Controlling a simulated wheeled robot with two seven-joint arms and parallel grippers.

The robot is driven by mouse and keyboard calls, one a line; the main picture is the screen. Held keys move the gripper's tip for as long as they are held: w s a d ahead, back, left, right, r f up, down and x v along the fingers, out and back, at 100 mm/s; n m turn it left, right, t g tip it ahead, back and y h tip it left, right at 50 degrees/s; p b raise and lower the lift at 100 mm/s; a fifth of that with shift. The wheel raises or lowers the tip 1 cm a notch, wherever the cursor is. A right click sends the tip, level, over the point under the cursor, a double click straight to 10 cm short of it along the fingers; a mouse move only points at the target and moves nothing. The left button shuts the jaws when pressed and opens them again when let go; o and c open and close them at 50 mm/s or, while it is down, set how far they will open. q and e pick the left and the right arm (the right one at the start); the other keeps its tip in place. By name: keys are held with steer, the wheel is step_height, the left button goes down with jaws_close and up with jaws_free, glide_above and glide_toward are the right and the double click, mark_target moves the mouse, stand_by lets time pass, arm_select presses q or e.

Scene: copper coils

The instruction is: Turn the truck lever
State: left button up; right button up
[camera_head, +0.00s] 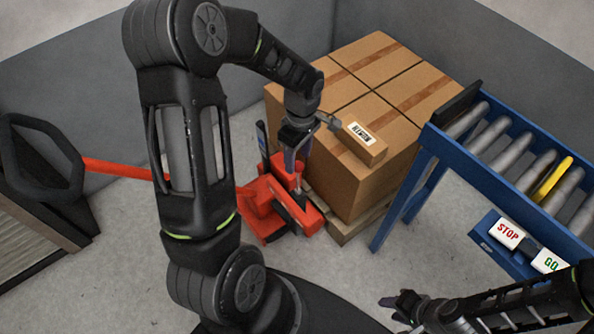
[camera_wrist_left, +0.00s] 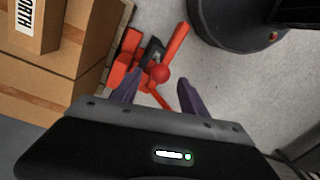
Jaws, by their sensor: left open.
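The red pallet truck (camera_head: 256,213) stands at the pallet, its red bar running left to a black loop handle (camera_head: 40,160). In the left wrist view, the truck (camera_wrist_left: 125,50) shows a round red knob (camera_wrist_left: 160,73) and a thin red rod (camera_wrist_left: 162,98), which look like the lever. My left gripper (camera_head: 294,165) points down above the truck body. In its wrist view the left gripper (camera_wrist_left: 158,84) is open, with the knob in line between its fingertips. Contact cannot be told. My right gripper (camera_head: 394,303) is low at right, away from the truck; its opening is unclear.
Cardboard boxes (camera_head: 375,110) are stacked on a wooden pallet (camera_head: 345,232) right behind the truck, with a smaller labelled box (camera_head: 362,148) close to my left gripper. A blue roller conveyor (camera_head: 440,150) with STOP (camera_head: 508,232) and GO (camera_head: 549,262) buttons stands at right. Grey floor is open in front.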

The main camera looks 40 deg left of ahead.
mark_target(297, 172)
arm_select(q)
step_height(297, 172, down, 7)
steer(key=shift+s, duration=0.2)
steer(key=shift+r, duration=0.15)
steer(key=shift+c, duration=0.4)
jaws_close()
stand_by(0.9)
